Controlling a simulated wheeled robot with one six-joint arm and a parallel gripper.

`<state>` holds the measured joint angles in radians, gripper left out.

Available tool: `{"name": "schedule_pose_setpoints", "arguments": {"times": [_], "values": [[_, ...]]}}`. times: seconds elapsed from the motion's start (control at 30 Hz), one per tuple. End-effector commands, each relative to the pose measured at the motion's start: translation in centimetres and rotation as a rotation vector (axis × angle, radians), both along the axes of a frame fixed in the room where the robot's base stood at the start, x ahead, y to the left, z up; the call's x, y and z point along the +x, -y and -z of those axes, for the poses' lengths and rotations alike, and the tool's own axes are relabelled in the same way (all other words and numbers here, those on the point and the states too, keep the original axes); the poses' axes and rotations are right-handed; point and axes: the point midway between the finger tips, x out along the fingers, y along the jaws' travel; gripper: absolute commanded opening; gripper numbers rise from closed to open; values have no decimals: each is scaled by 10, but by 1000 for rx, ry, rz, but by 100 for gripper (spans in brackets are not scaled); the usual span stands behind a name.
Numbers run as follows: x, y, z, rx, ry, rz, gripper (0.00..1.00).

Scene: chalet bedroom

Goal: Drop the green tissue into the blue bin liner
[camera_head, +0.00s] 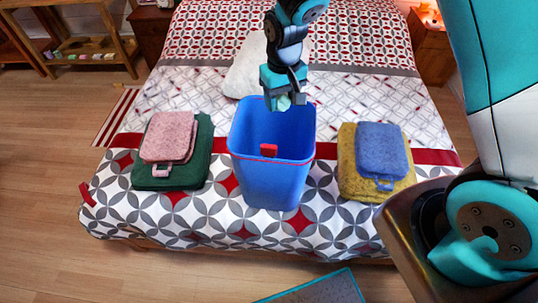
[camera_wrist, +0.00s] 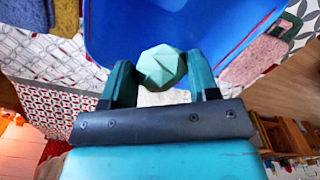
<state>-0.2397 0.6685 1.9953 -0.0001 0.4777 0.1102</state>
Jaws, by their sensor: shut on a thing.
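The green tissue (camera_wrist: 160,66) is a pale green crumpled ball. My gripper (camera_wrist: 163,82) is shut on it, with one finger on each side in the wrist view. In the head view my gripper (camera_head: 285,103) points down over the far part of the blue bin's opening, and the tissue (camera_head: 284,102) shows small at its tips. The blue bin (camera_head: 270,185) stands upright on the bed, with a thin red line at its rim and a red piece (camera_head: 268,150) at its near inner side. No separate liner can be told from the bin's blue wall. The bin floor is hidden.
Left of the bin lie a folded pink cloth (camera_head: 168,135) and a dark green one (camera_head: 190,180). Right of it lie a folded blue cloth (camera_head: 382,150) and a yellow one (camera_head: 350,180). The patterned bed (camera_head: 120,210) is bare in front. A white pillow (camera_head: 243,75) lies behind.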

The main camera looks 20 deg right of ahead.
Motion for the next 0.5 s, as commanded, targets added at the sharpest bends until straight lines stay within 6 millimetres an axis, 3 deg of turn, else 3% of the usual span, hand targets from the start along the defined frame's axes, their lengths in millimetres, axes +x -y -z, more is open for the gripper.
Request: {"name": "schedule_pose_setpoints", "arguments": {"times": [0.5], "values": [[0,0,56,0,-1,0,33]]}}
